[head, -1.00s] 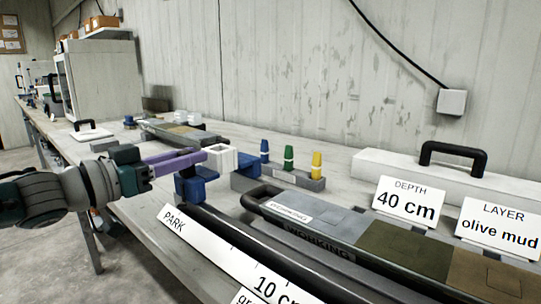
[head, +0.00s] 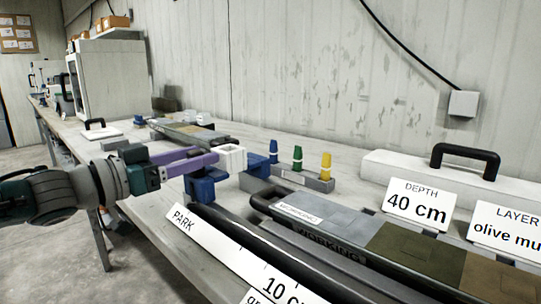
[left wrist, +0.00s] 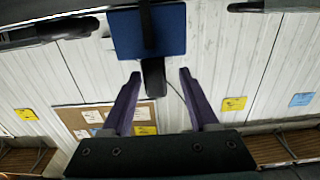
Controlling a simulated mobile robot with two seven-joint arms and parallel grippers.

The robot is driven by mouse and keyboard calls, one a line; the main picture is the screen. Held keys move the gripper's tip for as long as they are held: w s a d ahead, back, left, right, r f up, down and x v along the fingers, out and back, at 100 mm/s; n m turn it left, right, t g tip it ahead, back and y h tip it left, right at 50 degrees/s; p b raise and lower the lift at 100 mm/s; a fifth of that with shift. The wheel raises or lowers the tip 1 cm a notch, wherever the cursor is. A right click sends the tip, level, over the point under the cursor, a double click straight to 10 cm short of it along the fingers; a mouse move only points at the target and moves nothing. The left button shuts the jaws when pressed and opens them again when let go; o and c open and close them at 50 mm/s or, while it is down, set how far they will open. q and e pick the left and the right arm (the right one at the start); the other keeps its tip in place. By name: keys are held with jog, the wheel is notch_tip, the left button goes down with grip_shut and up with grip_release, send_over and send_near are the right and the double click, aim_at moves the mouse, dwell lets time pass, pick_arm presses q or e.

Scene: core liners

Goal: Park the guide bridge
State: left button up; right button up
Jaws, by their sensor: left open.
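The guide bridge appears to be the blue piece (head: 204,188) at the far left end of the dark rail by the PARK label (head: 198,229). A second blue block (head: 255,182) stands at the far end of the WORKING tray (head: 330,240); I cannot tell whether the two are joined. My left gripper (head: 222,157) is open, its purple fingers reaching right, above the blue piece. A white block (head: 233,158) shows at the fingertips; its attachment is unclear. In the left wrist view a blue plate with a dark bar (left wrist: 122,35) lies beyond the open fingers (left wrist: 160,75).
A grey rack (head: 303,178) holds blue, green and yellow pegs. A white lid with a black handle (head: 400,172) lies at the right, behind the DEPTH (head: 417,204) and LAYER (head: 505,228) signs. Another tray (head: 190,133) is farther back.

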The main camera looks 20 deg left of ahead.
pick_arm(q)
jog(key=p+v, duration=0.2)
jog(key=v, duration=0.8)
dwell(0.3)
